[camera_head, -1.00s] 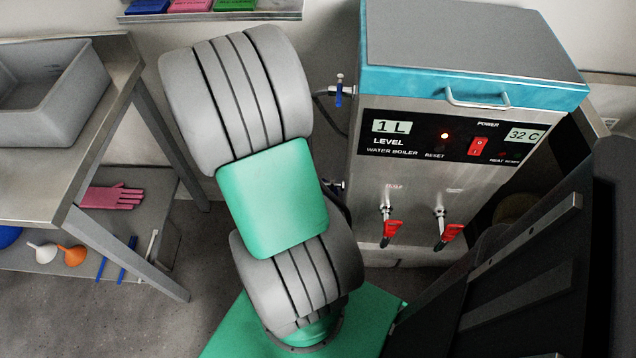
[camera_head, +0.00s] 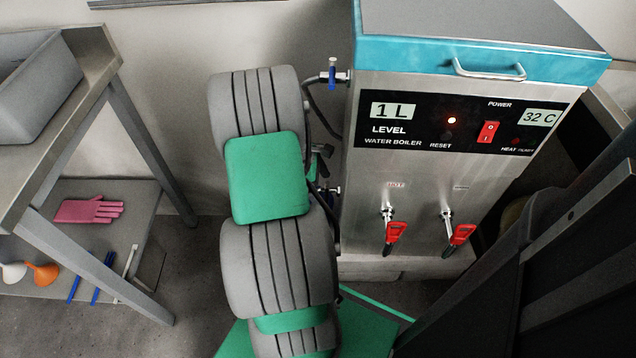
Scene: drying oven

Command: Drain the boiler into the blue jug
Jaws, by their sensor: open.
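The water boiler (camera_head: 430,215) is a steel box with a blue-rimmed lid. Its panel reads 1 L and 32 C, and a red light is lit. Two front taps with red handles show, a left tap (camera_head: 395,232) and a right tap (camera_head: 459,235). A blue-handled valve (camera_head: 332,76) is on the upper left side. A lower side fitting (camera_head: 332,190) is partly hidden by my arm. I cannot make out a blue jug. My gripper is not clearly visible; my arm stands left of the boiler and hides what is behind it.
A steel table (camera_head: 88,62) with a grey basin (camera_head: 30,95) stands at left. Its lower shelf (camera_head: 128,220) holds a pink glove (camera_head: 88,210), an orange funnel (camera_head: 42,273) and blue sticks. A dark panel blocks the right. Floor shows between table and arm.

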